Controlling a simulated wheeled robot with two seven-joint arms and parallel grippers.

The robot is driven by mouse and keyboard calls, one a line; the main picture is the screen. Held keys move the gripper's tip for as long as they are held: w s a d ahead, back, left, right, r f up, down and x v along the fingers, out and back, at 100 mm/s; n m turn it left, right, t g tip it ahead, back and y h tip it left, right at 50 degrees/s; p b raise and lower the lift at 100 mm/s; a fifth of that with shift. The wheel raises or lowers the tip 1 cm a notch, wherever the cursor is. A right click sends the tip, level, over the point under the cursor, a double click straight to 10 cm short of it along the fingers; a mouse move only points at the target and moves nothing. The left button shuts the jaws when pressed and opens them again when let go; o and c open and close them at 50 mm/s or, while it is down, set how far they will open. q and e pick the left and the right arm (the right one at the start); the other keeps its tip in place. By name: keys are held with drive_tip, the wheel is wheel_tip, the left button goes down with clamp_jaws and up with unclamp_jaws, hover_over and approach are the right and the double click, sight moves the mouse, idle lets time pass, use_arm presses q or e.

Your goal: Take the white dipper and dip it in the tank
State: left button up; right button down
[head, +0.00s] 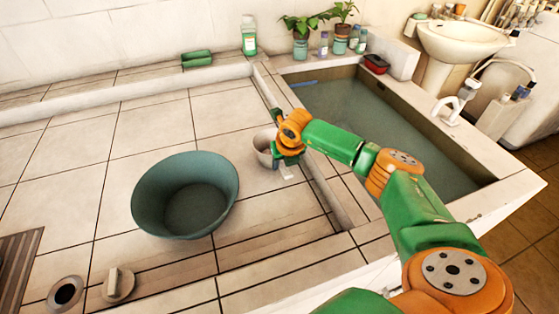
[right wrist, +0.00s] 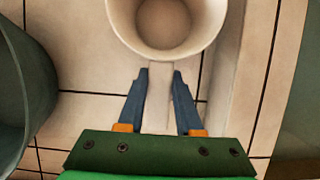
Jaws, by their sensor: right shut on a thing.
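The white dipper (head: 264,147) is a small round cup with a flat handle, above the tiled surface just left of the tank. In the right wrist view the dipper (right wrist: 168,42) shows its open mouth and looks empty. My right gripper (head: 279,158) is shut on the dipper's handle; its two blue-grey fingers (right wrist: 161,74) sit on either side of the handle. I cannot tell whether the dipper touches the tiles. The tank (head: 446,125), a sunken rectangular basin of greenish water, lies to the right under my right arm. My left gripper is not in view.
A large teal bucket (head: 150,205) stands left of the dipper. A low ledge (head: 345,205) lies between the dipper and the tank. Potted plants (head: 300,40), bottles and a red box (head: 376,63) stand at the back. A tap (head: 455,100) is on the tank's right rim.

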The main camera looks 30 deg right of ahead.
drive_tip(key=r, duration=0.2)
drive_tip(key=r+b, duration=0.1)
drive_tip(key=shift+w+a, duration=0.15)
drive_tip(key=shift+a, duration=0.1)
drive_tip(key=w+a+r+b, duration=0.2)
drive_tip(key=a+r, duration=0.7)
drive_tip(key=a, duration=0.4)
drive_tip(key=shift+a+r, duration=0.15)
drive_tip(key=shift+r, duration=0.1)
